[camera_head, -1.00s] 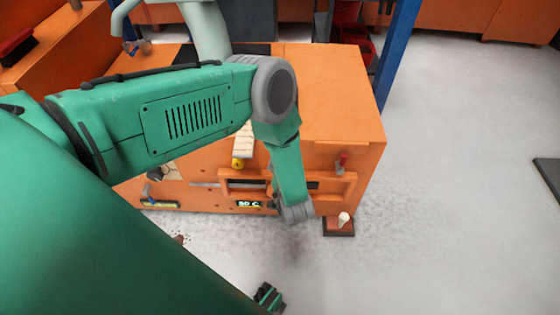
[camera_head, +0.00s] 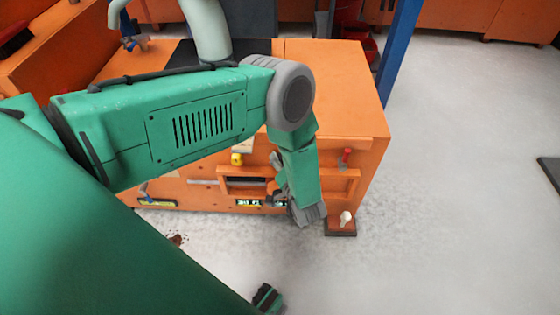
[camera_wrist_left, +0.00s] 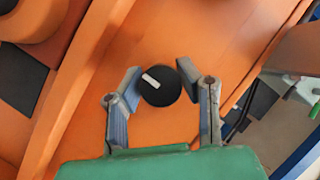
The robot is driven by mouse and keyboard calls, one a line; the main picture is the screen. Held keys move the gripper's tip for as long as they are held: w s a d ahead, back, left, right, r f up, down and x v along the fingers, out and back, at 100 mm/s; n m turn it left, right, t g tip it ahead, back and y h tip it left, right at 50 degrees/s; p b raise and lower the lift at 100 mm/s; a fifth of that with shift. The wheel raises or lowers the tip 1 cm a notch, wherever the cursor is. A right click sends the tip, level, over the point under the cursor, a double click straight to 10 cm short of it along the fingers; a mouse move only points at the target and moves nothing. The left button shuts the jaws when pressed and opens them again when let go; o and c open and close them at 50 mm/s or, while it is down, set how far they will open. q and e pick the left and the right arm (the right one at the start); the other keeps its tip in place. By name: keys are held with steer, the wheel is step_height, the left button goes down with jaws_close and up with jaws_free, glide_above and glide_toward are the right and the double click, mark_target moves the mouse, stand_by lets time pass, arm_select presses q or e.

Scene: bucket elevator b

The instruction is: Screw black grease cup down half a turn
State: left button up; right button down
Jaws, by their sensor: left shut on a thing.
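The black grease cup (camera_wrist_left: 160,87) shows in the left wrist view as a round black cap with a white mark, against an orange panel. My left gripper (camera_wrist_left: 158,72) has one grey finger on each side of it and is shut on it. In the head view, my left arm reaches down to the front of the orange machine (camera_head: 335,85), with the wrist low beside its front face. The cup is hidden from the head camera.
A red-topped fitting (camera_head: 346,157) and a small white-topped object on a dark base (camera_head: 345,219) are right of my wrist. A yellow knob (camera_head: 237,159) and a lit display (camera_head: 248,203) are to its left.

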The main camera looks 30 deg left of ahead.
arm_select(q)
steer(key=shift+s+d+f, duration=0.25)
steer(key=shift+s+f, duration=0.05)
steer(key=o, duration=1.2)
steer(key=shift+w+r, duration=0.15)
steer(key=shift+r, duration=0.1)
steer(key=v, duration=1.2)
steer(key=shift+w, duration=0.1)
